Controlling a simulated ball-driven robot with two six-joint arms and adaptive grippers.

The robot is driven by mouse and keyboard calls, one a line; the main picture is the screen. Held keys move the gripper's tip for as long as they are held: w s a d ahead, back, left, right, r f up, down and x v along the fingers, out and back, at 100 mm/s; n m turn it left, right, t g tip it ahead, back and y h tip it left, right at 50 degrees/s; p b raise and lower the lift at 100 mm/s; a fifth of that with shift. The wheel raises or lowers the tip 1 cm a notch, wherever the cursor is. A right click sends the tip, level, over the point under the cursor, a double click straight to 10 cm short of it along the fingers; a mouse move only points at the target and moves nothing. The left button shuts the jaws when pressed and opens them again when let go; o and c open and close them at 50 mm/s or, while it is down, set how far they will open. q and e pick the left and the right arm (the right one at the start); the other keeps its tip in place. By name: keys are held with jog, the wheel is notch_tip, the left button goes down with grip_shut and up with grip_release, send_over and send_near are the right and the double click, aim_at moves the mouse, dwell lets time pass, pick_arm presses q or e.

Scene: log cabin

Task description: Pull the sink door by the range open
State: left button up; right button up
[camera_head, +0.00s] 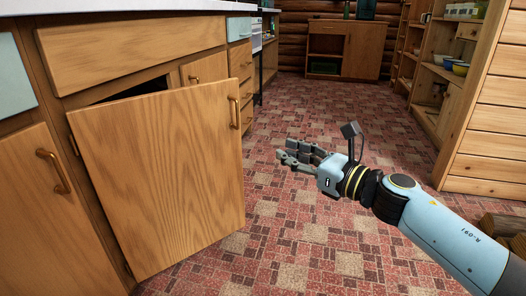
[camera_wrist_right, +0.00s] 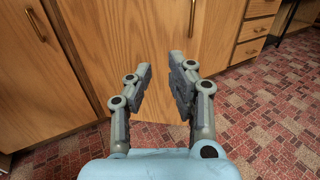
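A wooden cabinet door (camera_head: 160,170) under the counter stands partly open, hinged on its left, with a dark gap above its top edge. Its bronze handle (camera_head: 234,112) is near its right edge. Behind it shows part of another wooden front with a handle (camera_head: 194,78), on the side toward the range (camera_head: 257,36). I cannot tell for sure which is the sink door by the range. My right gripper (camera_head: 284,157) is open and empty, right of the open door and apart from it. In the right wrist view its fingers (camera_wrist_right: 162,65) are spread before wooden cabinet fronts. My left gripper is not in view.
A closed door (camera_head: 40,215) stands at the left, with drawers (camera_head: 240,62) toward the range. Shelves (camera_head: 440,75) line the right wall, and logs (camera_head: 505,228) lie at lower right. The tiled floor (camera_head: 330,120) between is clear.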

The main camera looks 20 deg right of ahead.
jog(key=x, duration=0.9)
jog(key=shift+w+a+b, duration=0.2)
jog(key=shift+w+b, duration=0.15)
jog(key=shift+b, duration=0.1)
jog(key=shift+r, duration=0.15)
jog(key=shift+c, duration=0.3)
grip_shut()
jog(key=shift+o, duration=0.3)
grip_release()
jog(key=v, duration=1.2)
